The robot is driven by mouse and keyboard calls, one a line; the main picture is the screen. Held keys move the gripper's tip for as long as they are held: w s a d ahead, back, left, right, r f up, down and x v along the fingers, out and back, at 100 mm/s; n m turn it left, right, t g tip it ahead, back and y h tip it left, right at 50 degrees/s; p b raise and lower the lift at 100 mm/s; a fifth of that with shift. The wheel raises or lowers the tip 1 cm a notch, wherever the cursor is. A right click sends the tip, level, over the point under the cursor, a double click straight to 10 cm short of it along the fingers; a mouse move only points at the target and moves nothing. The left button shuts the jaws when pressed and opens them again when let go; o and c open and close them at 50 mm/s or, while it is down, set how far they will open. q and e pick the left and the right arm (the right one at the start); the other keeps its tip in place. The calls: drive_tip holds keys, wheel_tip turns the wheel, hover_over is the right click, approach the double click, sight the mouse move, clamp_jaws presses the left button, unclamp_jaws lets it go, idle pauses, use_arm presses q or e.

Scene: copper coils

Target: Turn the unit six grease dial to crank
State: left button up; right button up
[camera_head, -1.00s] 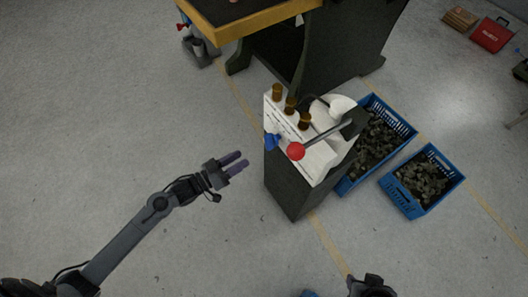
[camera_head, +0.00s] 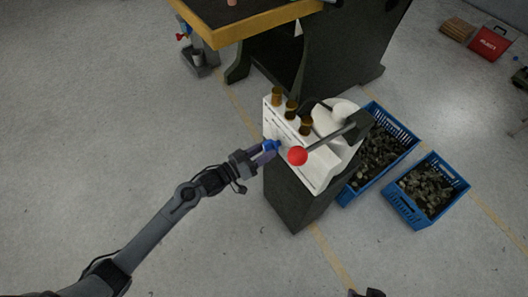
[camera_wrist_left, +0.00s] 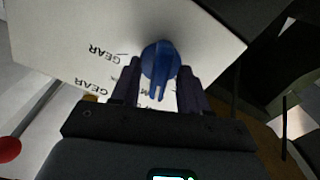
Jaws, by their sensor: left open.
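A blue dial (camera_head: 271,145) sits on the white panel (camera_head: 318,170) of a dark machine stand. It also shows in the left wrist view (camera_wrist_left: 160,62), with its narrow grip and pale pointer line toward the bottom of the picture. Printed labels beside it appear upside down; two read GEAR and others are partly covered. My left gripper (camera_head: 264,154) is open at the dial, one finger on each side of it in the left wrist view; contact cannot be told. My right gripper (camera_head: 370,293) barely shows at the bottom edge, and its jaws are not clear.
A red ball-ended lever (camera_head: 297,156) sticks out close to the right of the dial. Several brown cylinders (camera_head: 291,108) line the panel's top. Blue crates (camera_head: 408,205) of dark pieces stand at right. A yellow-edged bench (camera_head: 245,28) stands behind. Floor at left is clear.

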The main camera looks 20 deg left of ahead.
use_arm(q)
drive_tip(key=shift+w+d, duration=0.1)
drive_tip(key=shift+w, duration=0.05)
clamp_jaws()
